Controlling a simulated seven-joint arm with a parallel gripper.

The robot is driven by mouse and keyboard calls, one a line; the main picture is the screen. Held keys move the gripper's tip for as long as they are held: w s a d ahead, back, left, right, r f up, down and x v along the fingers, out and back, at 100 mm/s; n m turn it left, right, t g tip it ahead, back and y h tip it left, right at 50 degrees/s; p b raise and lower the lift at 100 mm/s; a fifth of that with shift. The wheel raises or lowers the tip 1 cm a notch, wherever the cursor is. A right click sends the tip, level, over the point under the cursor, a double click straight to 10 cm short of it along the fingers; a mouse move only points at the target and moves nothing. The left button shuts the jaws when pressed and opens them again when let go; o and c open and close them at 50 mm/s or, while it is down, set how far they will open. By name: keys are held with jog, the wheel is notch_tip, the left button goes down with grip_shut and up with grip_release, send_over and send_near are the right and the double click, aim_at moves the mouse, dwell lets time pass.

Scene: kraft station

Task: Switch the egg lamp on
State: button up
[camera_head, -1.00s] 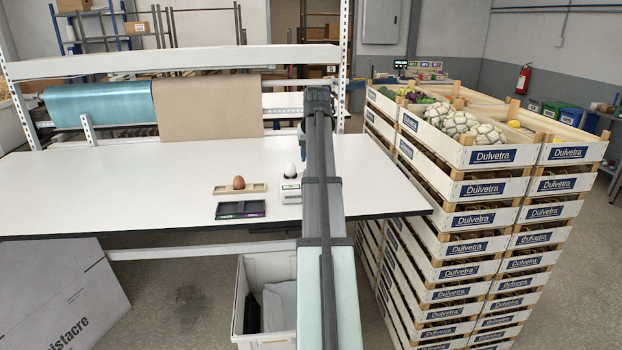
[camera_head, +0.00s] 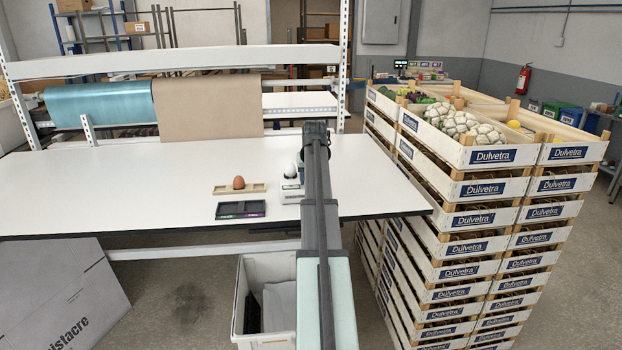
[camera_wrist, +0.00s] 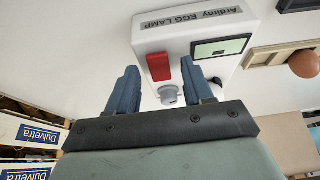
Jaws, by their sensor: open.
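The egg lamp (camera_wrist: 190,20) is a white box lettered "Ardimy EGG LAMP" in the wrist view. It has a red switch (camera_wrist: 158,66), a greenish display (camera_wrist: 220,47) and a grey round part (camera_wrist: 168,95). In the head view the lamp (camera_head: 291,188) is partly hidden behind my arm, with a white egg (camera_head: 290,171) at its top. My gripper (camera_wrist: 162,78) is open, its two blue-grey fingers apart and pointing at the lamp. The red switch and grey part appear between the fingers. I cannot tell whether a finger touches the lamp.
A brown egg (camera_head: 239,182) sits on a beige tray (camera_head: 255,188) left of the lamp. A dark tray (camera_head: 241,210) lies in front of it. Stacked Dulvetra crates (camera_head: 480,220) stand to the right. The white table (camera_head: 110,185) is clear on its left.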

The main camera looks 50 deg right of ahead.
grip_shut()
jog(key=shift+w+d+r+g+y, duration=0.1)
jog(key=shift+w+d+g+y, duration=0.15)
jog(key=shift+g+y, duration=0.05)
jog(key=shift+w+d+g+y, duration=0.2)
jog(key=shift+g+y, duration=0.3)
jog(key=shift+w+d+g+y, duration=0.1)
jog(key=shift+g+y, duration=0.8)
